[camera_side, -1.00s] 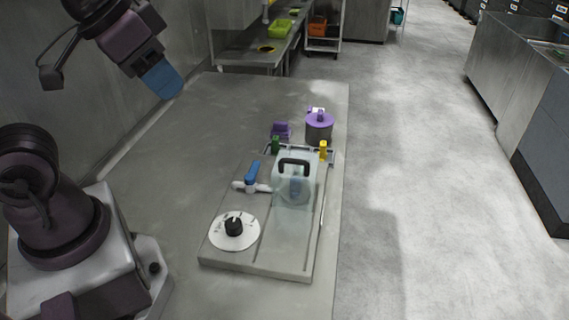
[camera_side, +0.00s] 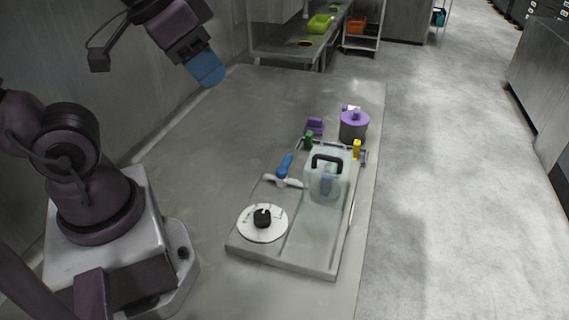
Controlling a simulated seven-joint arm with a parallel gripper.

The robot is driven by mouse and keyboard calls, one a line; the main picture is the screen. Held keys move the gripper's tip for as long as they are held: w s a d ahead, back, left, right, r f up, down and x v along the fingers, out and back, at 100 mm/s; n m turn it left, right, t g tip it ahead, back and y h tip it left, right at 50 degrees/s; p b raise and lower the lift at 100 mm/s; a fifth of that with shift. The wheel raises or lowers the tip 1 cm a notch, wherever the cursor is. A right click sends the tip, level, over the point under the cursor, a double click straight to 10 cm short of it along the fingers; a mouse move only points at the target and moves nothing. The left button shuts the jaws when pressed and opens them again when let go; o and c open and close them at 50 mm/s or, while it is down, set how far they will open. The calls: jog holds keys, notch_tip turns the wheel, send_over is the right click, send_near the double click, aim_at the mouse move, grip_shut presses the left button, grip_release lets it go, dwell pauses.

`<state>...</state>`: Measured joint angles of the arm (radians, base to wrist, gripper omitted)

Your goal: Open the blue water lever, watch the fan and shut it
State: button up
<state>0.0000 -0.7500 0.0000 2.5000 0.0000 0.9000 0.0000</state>
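The blue water lever (camera_side: 286,164) stands tilted upward on a white valve body (camera_side: 283,181), on the left half of a grey base plate (camera_side: 285,254). Right of it is a clear housing (camera_side: 316,192) with a black handle (camera_side: 328,160). A small blue shape (camera_side: 326,182) shows faintly through its wall; I cannot tell whether it is the fan or whether it turns. My gripper (camera_side: 207,70), with blue fingertips, is high at the upper left, well apart from the lever. Its fingers overlap from this side, so their opening is hidden. I see nothing held.
A white dial with a black knob (camera_side: 262,217) sits at the plate's near left. A green piece (camera_side: 309,141) and a yellow piece (camera_side: 356,149) stand behind the housing. A purple-lidded pot (camera_side: 354,124) and a purple block (camera_side: 315,126) are farther back. The table's left side is clear.

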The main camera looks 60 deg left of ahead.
dwell(0.3)
jog(key=shift+o, duration=0.8)
jog(key=m+g+y, duration=0.2)
jog(key=m+y, duration=0.1)
jog(key=m, duration=2.4)
send_near(287, 159)
jog(key=x, duration=0.8)
jog(key=shift+w+f, duration=0.1)
jog(key=shift+f, duration=0.05)
grip_shut()
